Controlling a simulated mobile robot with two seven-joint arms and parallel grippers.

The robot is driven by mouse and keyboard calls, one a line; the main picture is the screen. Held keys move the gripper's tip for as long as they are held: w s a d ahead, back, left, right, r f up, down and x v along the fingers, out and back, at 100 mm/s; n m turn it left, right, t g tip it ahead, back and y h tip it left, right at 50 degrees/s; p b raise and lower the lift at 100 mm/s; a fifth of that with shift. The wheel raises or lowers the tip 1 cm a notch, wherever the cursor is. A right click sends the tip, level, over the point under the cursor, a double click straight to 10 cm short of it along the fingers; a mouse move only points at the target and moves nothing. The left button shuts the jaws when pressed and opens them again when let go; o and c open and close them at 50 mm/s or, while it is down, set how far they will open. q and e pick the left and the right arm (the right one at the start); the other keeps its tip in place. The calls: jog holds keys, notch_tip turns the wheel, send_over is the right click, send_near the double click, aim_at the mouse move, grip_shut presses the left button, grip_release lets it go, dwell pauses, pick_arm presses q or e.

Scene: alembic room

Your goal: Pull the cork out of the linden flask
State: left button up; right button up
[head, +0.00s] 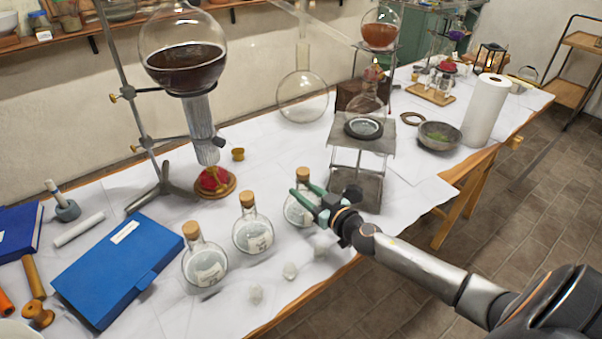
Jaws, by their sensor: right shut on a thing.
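Three small round glass flasks with cork stoppers and pale labels stand in a slanting row near the table's front edge. They are the left flask (205,266), the middle flask (253,236) and the right flask (297,213). The label writing is too small to read, so I cannot tell which is the linden one. My right gripper (302,191) has its green fingers shut around the neck of the right flask. That flask's cork (303,174) sits in the mouth above the fingers. The left cork (191,230) and middle cork (246,199) are also in place. My left gripper is not in view.
A blue box (118,268) lies left of the flasks. A retort stand with a large flask of dark liquid (183,60) rises behind them. A metal stand (362,150) with a glass flask is close behind my right gripper. White lumps (290,271) lie at the front edge.

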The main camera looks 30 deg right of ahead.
jog(key=shift+c, duration=0.7)
jog(key=o, duration=1.2)
jog(key=shift+s+f, duration=0.1)
jog(key=shift+s, duration=0.65)
jog(key=s, duration=0.3)
jog(key=s+r, duration=0.1)
jog(key=s, duration=0.3)
jog(key=s+d+b, duration=0.1)
jog(key=s, duration=0.3)
jog(key=shift+r, duration=0.4)
